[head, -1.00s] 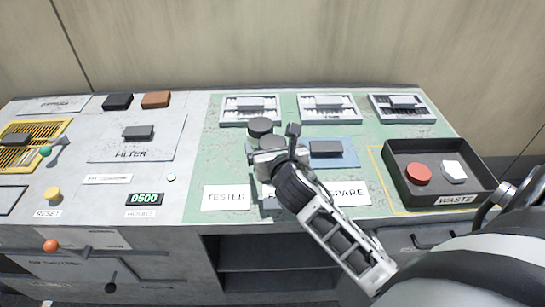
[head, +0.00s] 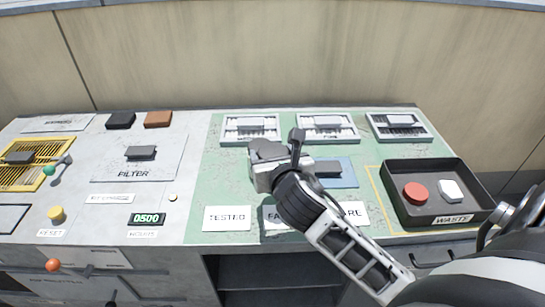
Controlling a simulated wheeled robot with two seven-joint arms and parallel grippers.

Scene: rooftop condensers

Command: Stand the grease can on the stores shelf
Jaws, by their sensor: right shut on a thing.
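My right gripper (head: 265,172) is over the green part of the bench, behind the white labels. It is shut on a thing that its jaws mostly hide. The dark round can seen there a second ago is at this spot, so the held thing appears to be that can. I cannot make out its outline. An open shelf recess (head: 275,297) is under the bench front, below the labels, and only its upper part shows. I cannot tell whether it is the stores shelf. My left gripper is not in view.
A dark waste tray (head: 435,220) with a red round piece (head: 415,193) and a white piece (head: 452,191) stands at the right. Framed vents (head: 250,139) line the back. A blue mat (head: 346,180) lies beside my gripper.

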